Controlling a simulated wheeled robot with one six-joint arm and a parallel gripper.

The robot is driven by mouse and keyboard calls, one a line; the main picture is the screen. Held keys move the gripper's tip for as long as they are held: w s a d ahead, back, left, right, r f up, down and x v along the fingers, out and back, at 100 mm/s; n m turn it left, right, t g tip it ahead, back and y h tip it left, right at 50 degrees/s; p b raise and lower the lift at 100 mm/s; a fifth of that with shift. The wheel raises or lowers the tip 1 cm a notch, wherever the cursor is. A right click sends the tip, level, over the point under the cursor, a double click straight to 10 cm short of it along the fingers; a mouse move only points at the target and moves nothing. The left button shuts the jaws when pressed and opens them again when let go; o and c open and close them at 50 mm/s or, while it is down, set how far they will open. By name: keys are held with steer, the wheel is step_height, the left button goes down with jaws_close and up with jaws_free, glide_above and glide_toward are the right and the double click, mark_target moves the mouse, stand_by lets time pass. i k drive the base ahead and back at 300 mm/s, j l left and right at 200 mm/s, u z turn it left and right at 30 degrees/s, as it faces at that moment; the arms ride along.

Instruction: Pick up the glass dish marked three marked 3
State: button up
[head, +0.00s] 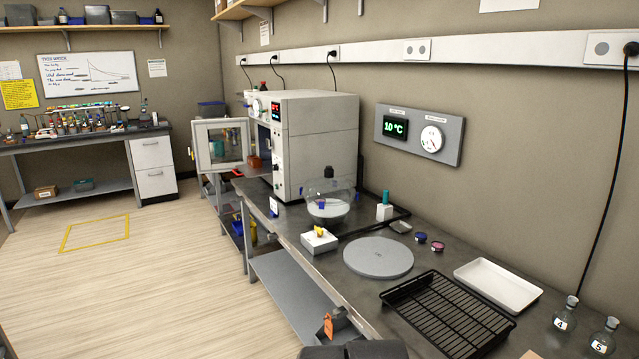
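I cannot make out a glass dish marked 3 in the head view. A clear, rounded glass vessel (328,207) with a blue patch stands on the bench in front of the oven; I can read no number on it. Two stoppered glass flasks at the lower right carry a 4 (562,318) and a 5 (603,341). The white oven (318,148) stands on the bench with its windowed door (221,146) swung open; its inside is mostly hidden from this angle.
The dark bench (420,265) along the right wall holds a grey round plate (378,257), a black wire rack (447,314), a white tray (497,285) and a small white box (319,241). The floor (150,290) to the left is clear, with a yellow outlined rectangle (95,233).

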mark_target(437, 246)
steer(key=i+j+z, duration=0.1)
steer(key=i, duration=0.45)
steer(key=i+j+z, duration=0.1)
steer(key=i+j, duration=0.2)
steer(key=i, duration=0.2)
steer(key=i+j, duration=0.25)
steer(key=i, duration=0.25)
steer(key=z, duration=0.05)
